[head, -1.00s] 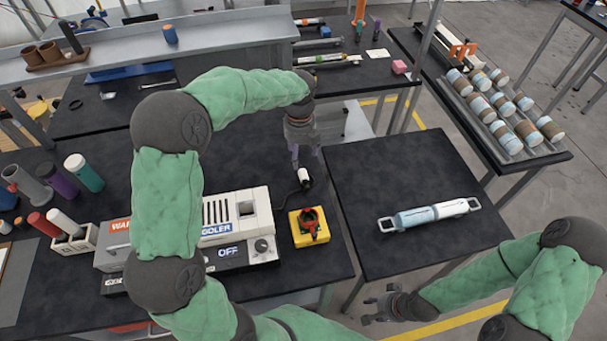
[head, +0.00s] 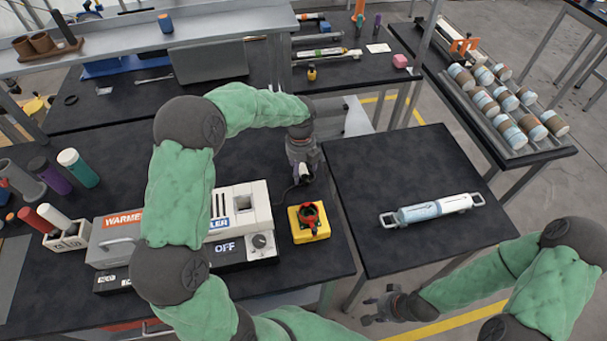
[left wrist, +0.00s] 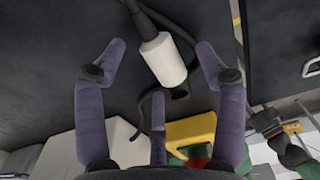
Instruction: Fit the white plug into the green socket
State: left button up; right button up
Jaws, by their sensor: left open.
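The white plug (left wrist: 164,60) is a white cylinder with a black cable end and a dark tip, seen in the left wrist view. It shows in the head view as a small pale spot (head: 304,169) under my left gripper. My left gripper (left wrist: 157,75) is open, its purple fingers spread around the plug with gaps on both sides. My right gripper (head: 370,309) is open and empty, low near the front of the right table. A yellow box (head: 309,228) with a red and green fitting (head: 309,213) on top stands just in front of the plug. I cannot make out the socket opening.
The grey-white warmer/cooler unit (head: 242,207) stands left of the yellow box. A black cable (left wrist: 190,35) curls around the plug. A blue-white cylinder with handles (head: 430,210) lies on the right table (head: 400,165). A gap separates the tables.

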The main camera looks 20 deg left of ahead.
pick_arm(q)
jog(key=c, duration=1.3)
